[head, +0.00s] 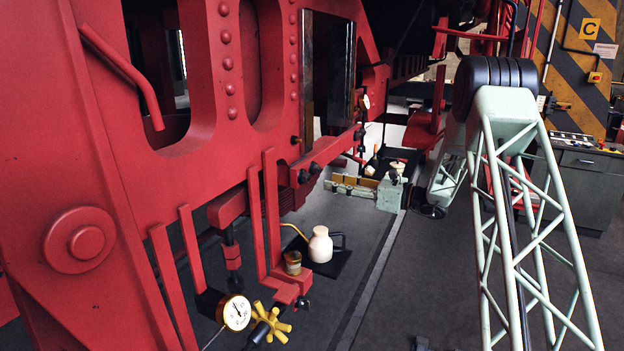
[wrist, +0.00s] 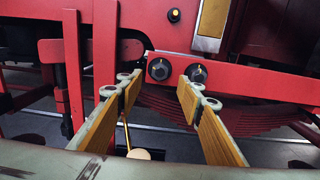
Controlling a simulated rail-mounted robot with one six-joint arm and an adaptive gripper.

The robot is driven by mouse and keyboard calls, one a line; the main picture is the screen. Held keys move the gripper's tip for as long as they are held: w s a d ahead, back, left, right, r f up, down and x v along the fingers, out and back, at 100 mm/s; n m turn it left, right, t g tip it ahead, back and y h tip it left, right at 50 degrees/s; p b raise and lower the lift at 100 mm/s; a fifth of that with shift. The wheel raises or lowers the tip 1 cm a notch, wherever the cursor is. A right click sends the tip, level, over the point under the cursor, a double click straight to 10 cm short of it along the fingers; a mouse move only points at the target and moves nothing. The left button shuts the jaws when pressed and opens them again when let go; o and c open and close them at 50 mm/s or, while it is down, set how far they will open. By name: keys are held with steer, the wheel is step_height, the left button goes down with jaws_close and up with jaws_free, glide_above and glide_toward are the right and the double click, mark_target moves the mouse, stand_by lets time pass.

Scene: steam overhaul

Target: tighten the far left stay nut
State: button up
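Two dark round nuts sit side by side on a red bar in the wrist view: a left nut (wrist: 159,69) and a right nut (wrist: 196,73). Dark nuts also show small on the red frame in the head view (head: 315,168). I cannot tell which one the task names. My gripper (wrist: 160,85) is open and empty, with tan pads on both fingers. In the picture its fingertips lie just below the nuts, one to each side of the left nut; contact is not visible. In the head view my gripper (head: 328,182) points left at the frame.
Red frame plates (head: 200,150) fill the left. Red bars (wrist: 73,75) stand left of the fingers. A white can (head: 320,245) with a yellow spout, a gauge (head: 235,312) and a yellow handwheel (head: 272,321) are lower. A grey cabinet (head: 580,185) stands right; floor between is mostly clear.

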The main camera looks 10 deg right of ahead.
mark_target(309, 177)
steer(key=shift+x, duration=4.7)
steer(key=shift+c, duration=0.7)
steer(key=c, duration=0.7)
